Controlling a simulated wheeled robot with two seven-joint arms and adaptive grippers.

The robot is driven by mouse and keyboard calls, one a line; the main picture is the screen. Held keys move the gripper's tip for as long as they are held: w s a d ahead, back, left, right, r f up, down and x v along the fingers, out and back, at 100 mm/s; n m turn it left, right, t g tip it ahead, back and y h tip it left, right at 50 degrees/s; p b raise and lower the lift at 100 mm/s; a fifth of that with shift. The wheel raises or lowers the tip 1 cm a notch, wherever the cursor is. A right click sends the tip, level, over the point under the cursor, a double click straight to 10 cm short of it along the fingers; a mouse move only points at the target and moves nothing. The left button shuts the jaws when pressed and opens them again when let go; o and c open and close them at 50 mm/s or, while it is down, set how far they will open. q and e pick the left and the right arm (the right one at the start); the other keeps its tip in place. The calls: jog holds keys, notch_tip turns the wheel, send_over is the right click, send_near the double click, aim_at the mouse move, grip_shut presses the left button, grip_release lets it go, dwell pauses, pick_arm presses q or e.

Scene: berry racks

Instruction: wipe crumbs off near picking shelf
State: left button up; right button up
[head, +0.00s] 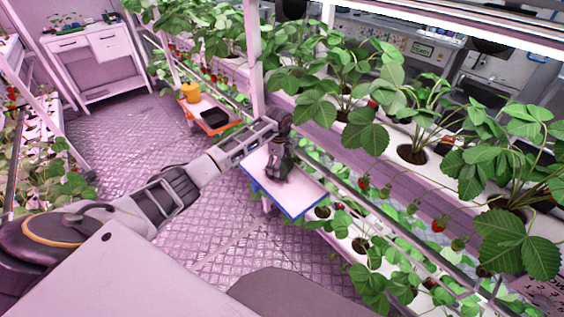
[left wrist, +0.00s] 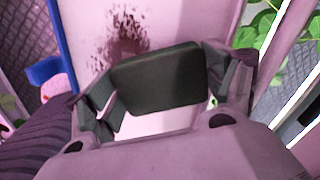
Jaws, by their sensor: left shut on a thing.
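The near picking shelf (head: 300,197) is a white board with a blue edge, in the middle of the head view. My left gripper (head: 279,163) is over this shelf, pointing down. In the left wrist view it is shut on a dark grey block (left wrist: 160,80), held between both fingers. A patch of dark crumbs (left wrist: 127,32) lies on the pale shelf surface just beyond the block in that view. In the head view the arm and gripper hide the crumbs. Whether the block touches the surface I cannot tell. My right gripper is not in view.
Strawberry plants in white gutters (head: 412,155) run close along the right side. A white rack post (head: 254,60) stands behind the gripper. The floor at left is clear.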

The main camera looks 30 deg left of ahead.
aim_at(269, 179)
pick_arm(q)
jog(key=shift+s+a+p, duration=0.15)
jog(key=shift+s+p, duration=0.25)
jog(key=shift+s, duration=0.15)
jog(key=shift+s+a+f+p, duration=0.1)
jog(key=shift+s+a+p, duration=0.05)
jog(key=shift+s+p, duration=0.3)
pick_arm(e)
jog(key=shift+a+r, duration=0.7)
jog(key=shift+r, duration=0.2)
pick_arm(q)
jog(key=shift+s+f, duration=0.1)
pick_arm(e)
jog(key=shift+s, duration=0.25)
pick_arm(q)
jog(key=shift+s, duration=0.1)
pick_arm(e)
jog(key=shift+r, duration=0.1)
